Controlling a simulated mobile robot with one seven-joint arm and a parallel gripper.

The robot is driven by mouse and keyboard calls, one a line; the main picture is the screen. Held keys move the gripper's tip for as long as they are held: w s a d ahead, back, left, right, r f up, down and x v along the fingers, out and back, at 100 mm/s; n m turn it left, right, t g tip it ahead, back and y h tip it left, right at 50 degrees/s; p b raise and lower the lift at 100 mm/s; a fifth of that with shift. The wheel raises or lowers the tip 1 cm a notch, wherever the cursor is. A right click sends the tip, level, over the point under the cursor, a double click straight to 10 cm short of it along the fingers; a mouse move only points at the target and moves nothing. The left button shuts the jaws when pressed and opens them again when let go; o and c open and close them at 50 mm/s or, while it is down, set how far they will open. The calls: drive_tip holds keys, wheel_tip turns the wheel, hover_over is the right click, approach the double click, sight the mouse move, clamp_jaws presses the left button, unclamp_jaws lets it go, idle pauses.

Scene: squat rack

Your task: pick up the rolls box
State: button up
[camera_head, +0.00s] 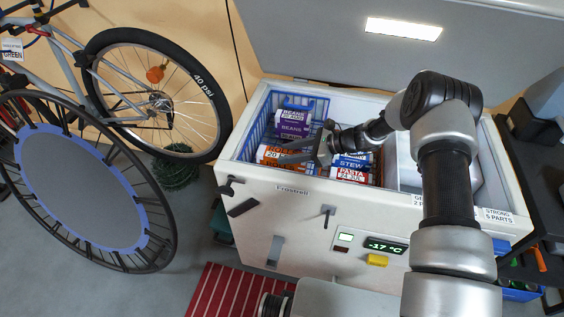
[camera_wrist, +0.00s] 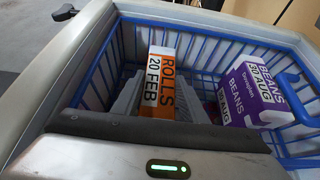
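In the head view the rolls box (camera_head: 268,156) is at the basket's front left. My gripper (camera_head: 284,150) reaches in from the right with its fingers at the box. In the wrist view the grey fingers of my gripper (camera_wrist: 160,102) lie on either side of the box, close to its sides. Whether they press on it cannot be told. The box's lower part is hidden by the gripper body.
A purple beans box (camera_wrist: 255,95) stands right of the rolls box in the wrist view. Stew (camera_head: 350,162) and pasta (camera_head: 352,175) boxes lie right of my gripper. The freezer's front rim (camera_head: 250,176) is close, and its raised lid (camera_head: 330,45) stands behind.

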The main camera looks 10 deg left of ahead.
clamp_jaws()
drive_tip(key=shift+r, duration=0.15)
